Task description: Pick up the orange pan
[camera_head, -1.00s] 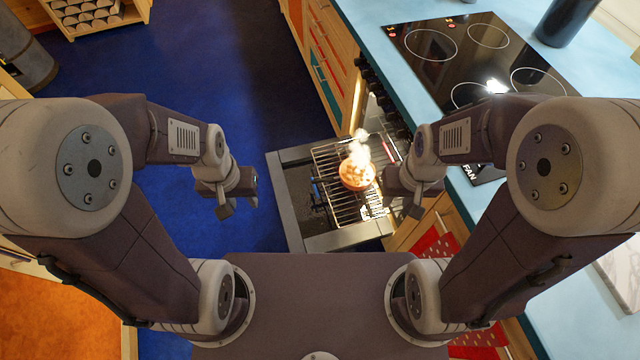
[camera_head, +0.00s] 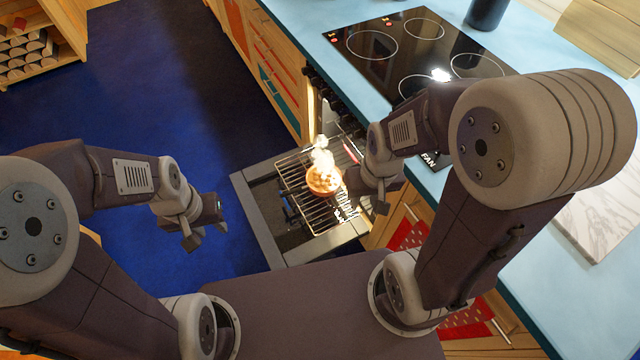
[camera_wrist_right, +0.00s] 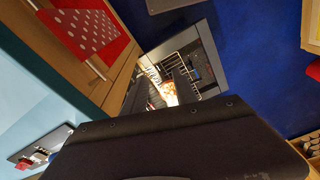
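The orange pan (camera_head: 322,187) is a small round dish with pale chunks in it and pale steam above. It sits on the wire rack (camera_head: 304,212) of the open oven. It also shows, small and partly covered, in the right wrist view (camera_wrist_right: 168,95). My left gripper (camera_head: 207,233) hangs to the left of the oven door, with its two fingers apart and nothing between them. My right gripper (camera_head: 366,199) is just right of the pan in the head view, fingers apart and empty. I see no contact with the pan.
The oven door (camera_head: 262,222) lies folded down. A blue counter (camera_head: 535,175) with a black cooktop (camera_head: 400,55) runs along the right. A red dotted towel (camera_head: 408,238) hangs below the counter. Blue floor (camera_head: 130,110) is clear on the left.

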